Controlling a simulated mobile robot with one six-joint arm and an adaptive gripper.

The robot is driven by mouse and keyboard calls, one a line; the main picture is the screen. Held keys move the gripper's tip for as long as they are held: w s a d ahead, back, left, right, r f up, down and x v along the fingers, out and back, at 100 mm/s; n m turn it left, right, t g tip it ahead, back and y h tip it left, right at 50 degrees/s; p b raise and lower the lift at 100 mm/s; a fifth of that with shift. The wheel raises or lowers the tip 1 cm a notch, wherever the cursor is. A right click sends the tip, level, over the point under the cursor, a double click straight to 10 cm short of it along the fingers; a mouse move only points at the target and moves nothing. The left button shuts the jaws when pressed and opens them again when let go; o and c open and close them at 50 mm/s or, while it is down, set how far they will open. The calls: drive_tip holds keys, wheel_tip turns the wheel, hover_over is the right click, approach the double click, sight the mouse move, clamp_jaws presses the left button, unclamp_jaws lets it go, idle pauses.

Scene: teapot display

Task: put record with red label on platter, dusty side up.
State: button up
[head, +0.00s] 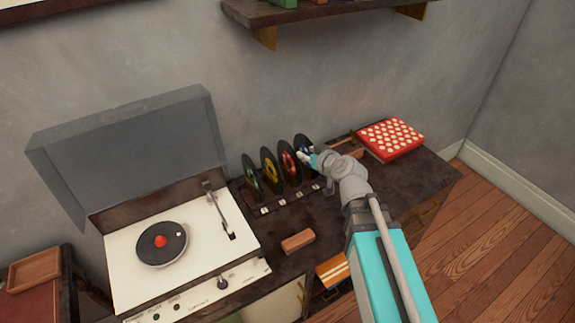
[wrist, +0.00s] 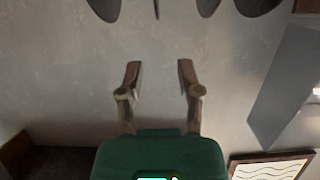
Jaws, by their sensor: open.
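The record with the red label (head: 288,164) stands upright in a dark rack (head: 275,205), between the yellow-label record (head: 268,165) and the blue-label record (head: 302,144). I cannot tell which of its sides is dusty. The black platter (head: 160,246) of the record player has a red piece at its centre. My gripper (head: 307,157) is beside the right end of the rack and partly covers the blue-label record. In the wrist view my gripper (wrist: 159,75) is open with nothing between its fingers. Dark record edges (wrist: 104,9) show along the top there.
The green-label record (head: 251,178) stands at the rack's left end. The player's grey lid (head: 135,150) is raised; its tonearm (head: 218,210) lies right of the platter. A brown block (head: 298,241) lies in front of the rack. A red dotted box (head: 390,139) sits at right. A shelf (head: 320,10) hangs above.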

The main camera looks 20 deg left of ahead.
drive_tip(key=shift+w, duration=0.1)
drive_tip(key=b, duration=0.3)
approach(285, 151)
drive_tip(key=shift+w+a+r, duration=1.2)
drive_tip(key=shift+a+r, duration=0.1)
drive_tip(key=shift+r, duration=0.1)
drive_tip(key=shift+b+x, duration=1.15)
drive_tip(key=shift+x, duration=1.45)
drive_tip(key=shift+d, duration=0.1)
clamp_jaws()
